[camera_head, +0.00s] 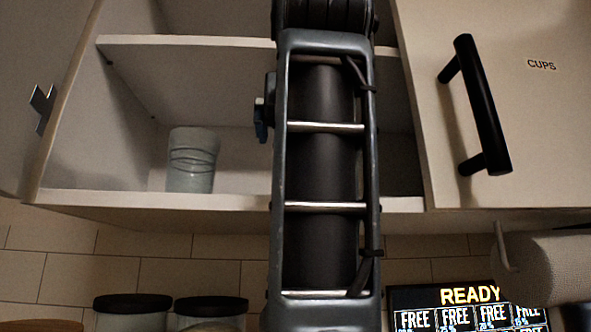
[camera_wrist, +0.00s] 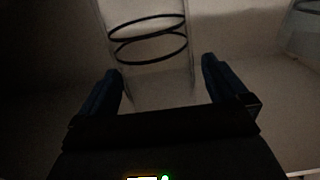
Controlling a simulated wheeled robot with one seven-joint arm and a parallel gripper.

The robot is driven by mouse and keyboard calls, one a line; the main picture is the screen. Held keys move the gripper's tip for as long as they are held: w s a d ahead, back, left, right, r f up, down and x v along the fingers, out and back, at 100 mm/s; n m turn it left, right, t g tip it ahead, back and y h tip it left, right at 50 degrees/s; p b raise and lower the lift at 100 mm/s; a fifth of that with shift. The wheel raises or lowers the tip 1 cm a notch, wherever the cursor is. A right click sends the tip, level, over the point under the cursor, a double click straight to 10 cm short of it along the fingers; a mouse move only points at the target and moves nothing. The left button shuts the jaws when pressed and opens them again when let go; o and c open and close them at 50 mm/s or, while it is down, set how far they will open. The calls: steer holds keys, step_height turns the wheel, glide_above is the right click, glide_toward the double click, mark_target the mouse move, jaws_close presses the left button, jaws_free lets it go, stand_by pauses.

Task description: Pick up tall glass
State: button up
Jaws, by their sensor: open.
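A clear tall glass (camera_wrist: 150,75) with two dark rings stands ahead of my gripper (camera_wrist: 162,68) in the wrist view. The two blue fingers are open, one toward each side of the glass, and the glass shows between and beyond them. I cannot tell how deep it sits between the fingertips. In the head view a clear glass (camera_head: 192,162) with dark rings stands upright on the lower shelf at left. I cannot tell whether it is the same glass. My arm hides most of my gripper in the head view.
The open cabinet has a lower shelf (camera_head: 120,198) and an upper shelf (camera_head: 190,41). A shut door with a black handle (camera_head: 480,105) is at right. Part of another clear object (camera_wrist: 306,8) shows at the wrist view's top right. Dark-lidded jars (camera_head: 132,304) stand below.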

steer(key=shift+c, duration=0.2)
steer(key=c, duration=1.6)
steer(key=shift+o, duration=0.2)
steer(key=shift+s+r, duration=0.1)
steer(key=shift+r, duration=0.1)
